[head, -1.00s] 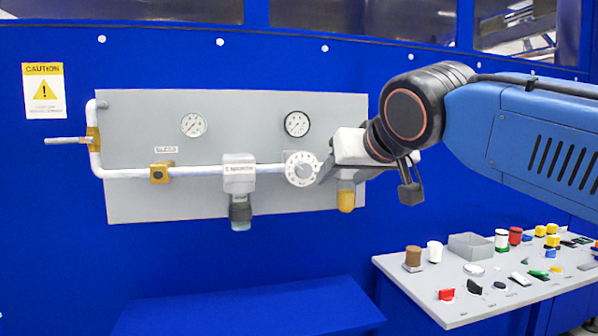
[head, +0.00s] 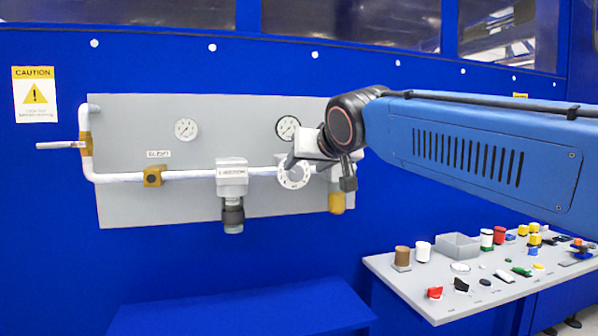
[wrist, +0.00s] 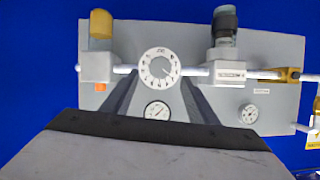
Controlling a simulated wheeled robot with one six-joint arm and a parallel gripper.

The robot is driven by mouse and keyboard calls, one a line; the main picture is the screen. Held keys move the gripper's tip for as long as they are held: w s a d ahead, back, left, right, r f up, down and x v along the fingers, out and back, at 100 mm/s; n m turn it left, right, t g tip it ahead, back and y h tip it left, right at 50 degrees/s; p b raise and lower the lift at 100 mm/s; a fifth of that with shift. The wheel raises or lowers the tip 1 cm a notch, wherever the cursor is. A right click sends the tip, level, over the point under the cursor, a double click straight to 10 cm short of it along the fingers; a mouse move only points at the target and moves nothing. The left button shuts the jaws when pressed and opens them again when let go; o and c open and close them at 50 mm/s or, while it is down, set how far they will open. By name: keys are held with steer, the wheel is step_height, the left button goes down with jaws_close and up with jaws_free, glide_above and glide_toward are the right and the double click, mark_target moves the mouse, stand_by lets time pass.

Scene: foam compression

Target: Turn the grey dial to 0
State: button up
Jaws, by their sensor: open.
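The grey dial (head: 294,174) is a round knob face with a ring of dark marks, mounted on the pipe of the grey panel. In the wrist view the dial (wrist: 159,68) shows whole, with marks around its rim; they are too small to read surely. My gripper (head: 290,161) is at the dial's upper right in the head view, partly covering its edge. In the wrist view my gripper (wrist: 158,82) is open, with one finger on each side of the dial's lower part. I cannot tell whether the fingers touch it.
The grey panel (head: 130,205) carries two gauges (head: 186,129), (head: 288,127), a white pipe (head: 115,178), a labelled valve block (head: 232,178) left of the dial and a yellow-bottomed unit (head: 336,203) to its right. A control desk (head: 400,285) with several buttons stands at lower right.

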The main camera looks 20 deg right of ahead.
mark_target(297, 172)
steer(key=shift+x, duration=2.85)
steer(key=c, duration=1.1)
